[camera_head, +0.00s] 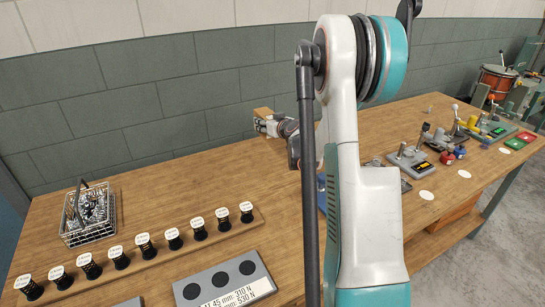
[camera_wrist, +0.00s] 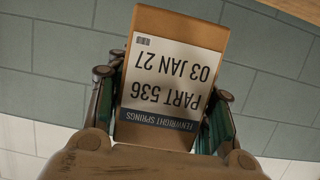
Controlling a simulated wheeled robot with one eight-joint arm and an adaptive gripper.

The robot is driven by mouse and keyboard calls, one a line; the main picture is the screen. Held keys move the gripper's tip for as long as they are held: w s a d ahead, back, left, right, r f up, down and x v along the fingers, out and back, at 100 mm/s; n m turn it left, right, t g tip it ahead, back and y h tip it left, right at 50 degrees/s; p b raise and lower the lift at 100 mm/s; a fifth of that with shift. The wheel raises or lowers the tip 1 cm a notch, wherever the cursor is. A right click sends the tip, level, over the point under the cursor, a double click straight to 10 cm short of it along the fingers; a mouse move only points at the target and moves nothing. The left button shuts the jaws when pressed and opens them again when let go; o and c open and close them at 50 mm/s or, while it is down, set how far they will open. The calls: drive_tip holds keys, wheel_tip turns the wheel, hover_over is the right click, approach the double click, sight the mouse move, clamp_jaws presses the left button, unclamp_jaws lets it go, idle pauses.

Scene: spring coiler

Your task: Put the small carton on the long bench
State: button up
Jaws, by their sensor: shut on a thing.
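The small carton (camera_wrist: 208,26) is brown cardboard with a white label reading "PART 536 03 JAN 27", upside down in the wrist view. My gripper (camera_wrist: 165,110) is shut on it, with a finger on each side. In the head view the carton (camera_head: 263,113) shows as a small brown block at the tip of my gripper (camera_head: 266,126), in front of the green block wall. The long wooden bench (camera_head: 190,195) runs across the head view below it. I cannot tell the exact gap between carton and bench.
A wire basket (camera_head: 88,216) of metal parts stands on the bench at left. A wooden strip (camera_head: 150,252) holds several black springs with white tags. A grey plate (camera_head: 222,284) lies in front. Testing devices (camera_head: 408,155) stand at right. Bare wood lies between basket and arm.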

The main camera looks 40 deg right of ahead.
wheel_tip(320, 180, down, 14)
drive_tip(key=b, duration=0.4)
drive_tip(key=shift+r, duration=0.15)
drive_tip(key=shift+a+f+b, duration=0.1)
drive_tip(key=shift+f+b, duration=0.25)
drive_tip(key=shift+b, duration=0.1)
drive_tip(key=shift+s+f, duration=0.1)
